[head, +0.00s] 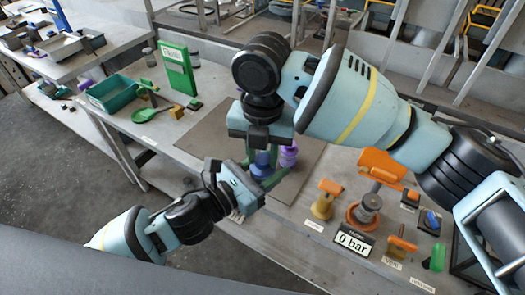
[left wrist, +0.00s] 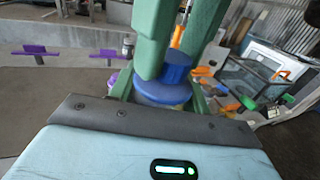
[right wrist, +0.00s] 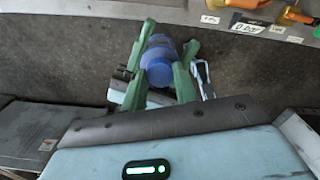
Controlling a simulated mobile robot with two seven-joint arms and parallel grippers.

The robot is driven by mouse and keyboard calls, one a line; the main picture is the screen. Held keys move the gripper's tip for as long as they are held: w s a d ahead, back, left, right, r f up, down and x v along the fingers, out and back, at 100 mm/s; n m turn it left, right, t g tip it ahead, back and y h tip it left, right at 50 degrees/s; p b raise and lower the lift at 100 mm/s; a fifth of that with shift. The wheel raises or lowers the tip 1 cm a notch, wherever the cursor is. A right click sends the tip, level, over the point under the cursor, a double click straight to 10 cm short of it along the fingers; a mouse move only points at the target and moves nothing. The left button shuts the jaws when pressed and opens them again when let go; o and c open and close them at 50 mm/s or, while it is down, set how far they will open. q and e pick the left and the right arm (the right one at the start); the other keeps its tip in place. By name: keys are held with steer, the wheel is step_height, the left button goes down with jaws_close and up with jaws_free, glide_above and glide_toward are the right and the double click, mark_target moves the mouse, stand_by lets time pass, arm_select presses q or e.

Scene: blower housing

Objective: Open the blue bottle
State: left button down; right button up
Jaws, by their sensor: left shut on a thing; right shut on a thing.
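The blue bottle (head: 262,159) stands upright, largely hidden by my grippers in the head view. In the left wrist view its body (left wrist: 160,91) is between the green fingers of my left gripper (head: 266,180), which is shut on it from the side. Its blue cap (left wrist: 178,67) is between the large green fingers of my right gripper (head: 268,145), which comes down from above and is shut on the cap. The right wrist view shows the cap (right wrist: 160,67) from above between the fingers. I cannot tell whether the cap is loose.
A purple bottle (head: 289,155) stands close beside the blue one on the brown mat (head: 212,120). To the right are a 0 bar display (head: 353,242) and orange parts (head: 382,165). A green bin (head: 115,93) and green spoon (head: 145,115) lie left on the bench.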

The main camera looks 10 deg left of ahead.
steer(key=n, duration=1)
steer(key=shift+r, duration=0.15)
steer(key=shift+r, duration=0.95)
stand_by(0.3)
steer(key=shift+r, duration=2.05)
steer(key=shift+f, duration=0.1)
